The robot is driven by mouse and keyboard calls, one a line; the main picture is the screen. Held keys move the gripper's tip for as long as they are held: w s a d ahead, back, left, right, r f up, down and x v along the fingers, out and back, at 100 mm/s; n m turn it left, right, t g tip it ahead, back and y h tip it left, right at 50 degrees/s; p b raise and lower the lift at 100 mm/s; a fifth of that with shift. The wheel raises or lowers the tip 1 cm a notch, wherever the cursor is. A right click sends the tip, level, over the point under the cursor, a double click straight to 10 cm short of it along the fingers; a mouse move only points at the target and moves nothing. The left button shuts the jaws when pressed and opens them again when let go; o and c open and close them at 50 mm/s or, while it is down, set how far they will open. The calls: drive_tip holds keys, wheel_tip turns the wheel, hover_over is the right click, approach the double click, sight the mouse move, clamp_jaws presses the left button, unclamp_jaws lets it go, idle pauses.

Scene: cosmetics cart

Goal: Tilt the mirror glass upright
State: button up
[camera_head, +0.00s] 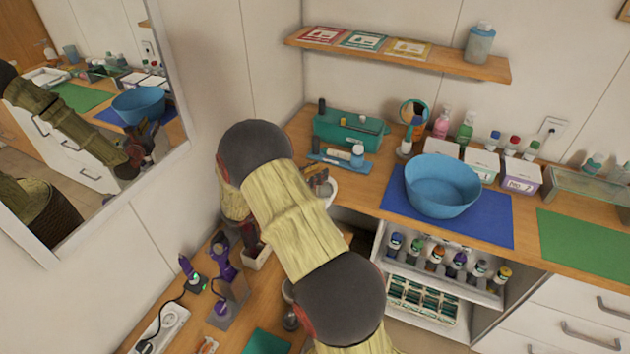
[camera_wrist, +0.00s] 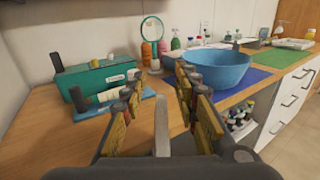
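A round mirror (camera_head: 413,112) with a teal rim stands at the back of the wooden counter, beside a teal box, in the head view. In the wrist view the mirror (camera_wrist: 152,30) faces me on a short stand; its exact tilt is hard to judge. My gripper (camera_wrist: 158,75) is open, its fingers apart to either side of the line toward the mirror, and it is still short of it. In the head view my arm hides most of the gripper. A narrow pale upright thing (camera_wrist: 161,125) shows between the fingers; I cannot tell what it is.
The teal box (camera_head: 348,130) and a blue tray (camera_head: 340,160) lie left of the mirror. Bottles (camera_head: 442,123) stand close to its right. A blue bowl (camera_head: 442,187) sits on a blue mat (camera_head: 490,225). A shelf (camera_head: 400,55) hangs above. Bare counter lies before the mirror.

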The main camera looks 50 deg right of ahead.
wheel_tip(320, 180, up, 6)
drive_tip(key=shift+r, duration=0.1)
idle(0.7)
